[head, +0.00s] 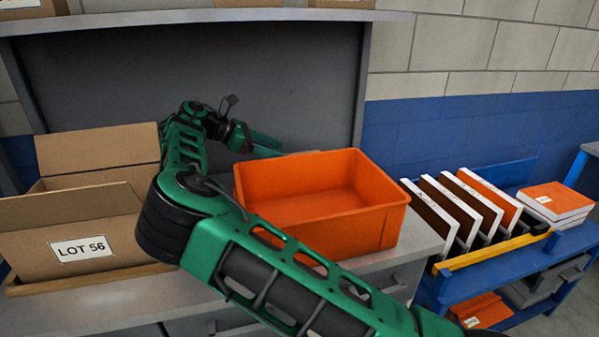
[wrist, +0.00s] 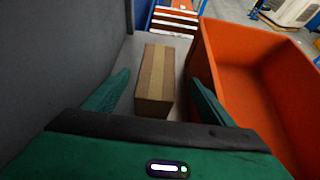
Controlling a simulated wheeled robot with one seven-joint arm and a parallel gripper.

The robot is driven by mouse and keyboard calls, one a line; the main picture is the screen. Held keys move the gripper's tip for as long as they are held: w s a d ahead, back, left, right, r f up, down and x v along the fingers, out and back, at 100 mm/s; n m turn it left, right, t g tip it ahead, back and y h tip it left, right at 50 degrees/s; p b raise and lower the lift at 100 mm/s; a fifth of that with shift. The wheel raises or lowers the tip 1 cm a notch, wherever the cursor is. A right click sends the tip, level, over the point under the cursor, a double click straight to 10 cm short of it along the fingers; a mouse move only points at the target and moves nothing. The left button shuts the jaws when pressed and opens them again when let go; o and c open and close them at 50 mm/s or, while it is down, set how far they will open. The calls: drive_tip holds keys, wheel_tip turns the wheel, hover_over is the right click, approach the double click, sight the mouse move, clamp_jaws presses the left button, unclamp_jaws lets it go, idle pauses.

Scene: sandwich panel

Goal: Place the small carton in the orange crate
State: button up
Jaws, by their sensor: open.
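The small carton (wrist: 155,80) is a brown box with a lighter tape strip, on the grey surface in the wrist view. It lies between the crate and the dark back panel. My gripper (wrist: 160,88) is open, with one green finger on each side of the carton; I cannot tell whether either touches it. The orange crate (head: 378,218) stands on the grey bench in the head view, and its inside looks empty where visible. It also shows in the wrist view (wrist: 203,50), close to the right finger. In the head view my gripper (head: 270,146) is behind the crate, and the carton is hidden.
An open cardboard box marked LOT 56 (head: 115,245) stands on the left of the bench. A dark panel (head: 290,75) rises behind the bench. On the right, a blue rack (head: 450,290) holds upright panels (head: 485,195) and stacked orange-topped panels (head: 555,198).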

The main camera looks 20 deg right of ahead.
drive_tip(key=shift+w+x, duration=0.15)
drive_tip(key=shift+x, duration=1.45)
drive_tip(key=shift+w+x, duration=0.15)
drive_tip(key=shift+x, duration=1.45)
drive_tip(key=c, duration=1.7)
